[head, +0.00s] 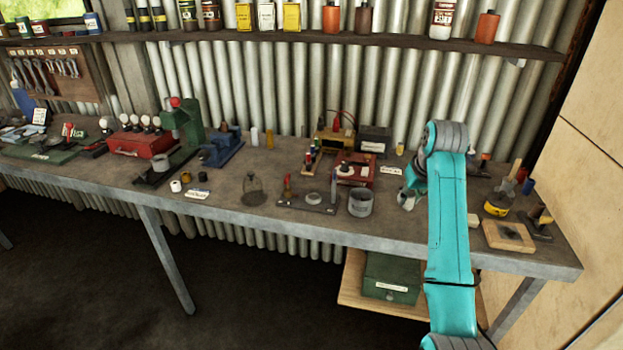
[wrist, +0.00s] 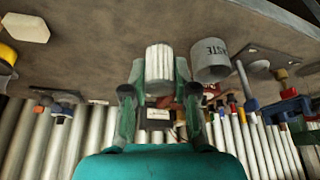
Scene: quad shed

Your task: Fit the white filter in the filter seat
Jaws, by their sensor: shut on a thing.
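The white filter (wrist: 159,63), a pale ribbed cylinder, is between the fingers of my gripper (wrist: 160,78) in the wrist view. The gripper is shut on it, and its far end sticks out beyond the fingertips. In the head view my gripper (head: 408,192) is low over the right part of the bench, partly hidden by my arm. A dark base plate (head: 325,209) with a round pale piece on it lies left of the grey can; it may carry the filter seat, but I cannot tell for sure. The filter is apart from this plate.
The grey can marked "WASTE" (head: 361,204) stands between my gripper and the plate; it also shows close beside the filter in the wrist view (wrist: 211,62). A red box (head: 355,170) stands behind. A wooden block (head: 508,236) lies right.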

